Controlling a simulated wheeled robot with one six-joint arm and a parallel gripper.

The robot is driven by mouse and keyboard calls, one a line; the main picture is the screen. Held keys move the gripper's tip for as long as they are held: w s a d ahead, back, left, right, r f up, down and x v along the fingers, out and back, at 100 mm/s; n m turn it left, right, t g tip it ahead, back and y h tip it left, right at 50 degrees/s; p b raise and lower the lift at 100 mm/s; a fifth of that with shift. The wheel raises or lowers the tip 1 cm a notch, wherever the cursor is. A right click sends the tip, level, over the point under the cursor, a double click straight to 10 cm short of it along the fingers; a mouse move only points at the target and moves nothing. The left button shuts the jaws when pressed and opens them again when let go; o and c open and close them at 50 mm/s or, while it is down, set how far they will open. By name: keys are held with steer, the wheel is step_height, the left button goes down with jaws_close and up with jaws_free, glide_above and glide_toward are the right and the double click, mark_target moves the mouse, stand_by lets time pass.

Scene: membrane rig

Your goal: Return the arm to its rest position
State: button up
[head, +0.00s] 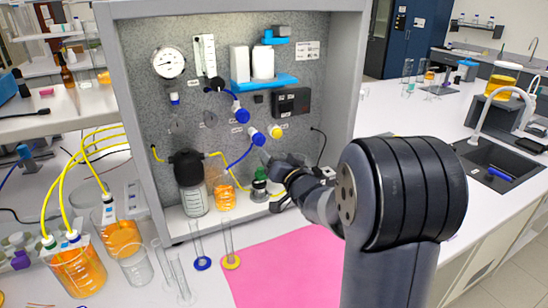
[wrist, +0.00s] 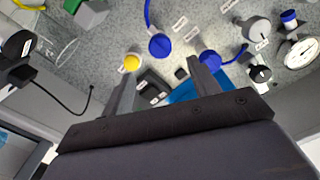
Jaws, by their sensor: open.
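My arm (head: 400,190) reaches from the lower right of the head view towards the grey membrane rig (head: 350,60). My gripper (head: 272,165) is in front of the rig's lower right part, near the blue valve knobs (head: 257,138) and the yellow knob (head: 276,131). In the wrist view, the two fingers of my gripper (wrist: 163,85) stand well apart with nothing held between them. Beyond them are the yellow knob (wrist: 130,63), a blue knob (wrist: 160,45) and another blue knob (wrist: 209,57). Whether the fingers touch the panel cannot be told.
The rig carries a gauge (head: 168,62), a dark-capped bottle (head: 191,185) and an orange-filled beaker (head: 224,192). Glass cylinders (head: 198,245) stand in front, left of a pink mat (head: 275,270) that looks clear. A sink (head: 500,165) is at the right.

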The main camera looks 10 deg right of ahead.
mark_target(261, 142)
steer(key=shift+w, duration=0.1)
steer(key=w+p, duration=0.1)
steer(key=w, duration=0.2)
steer(key=w+a+p, duration=0.1)
steer(key=w, duration=0.3)
steer(key=w+a+p, duration=0.1)
steer(key=w, duration=0.2)
steer(key=shift+w, duration=0.3)
steer(key=shift+s, duration=0.1)
steer(key=shift+s, duration=0.1)
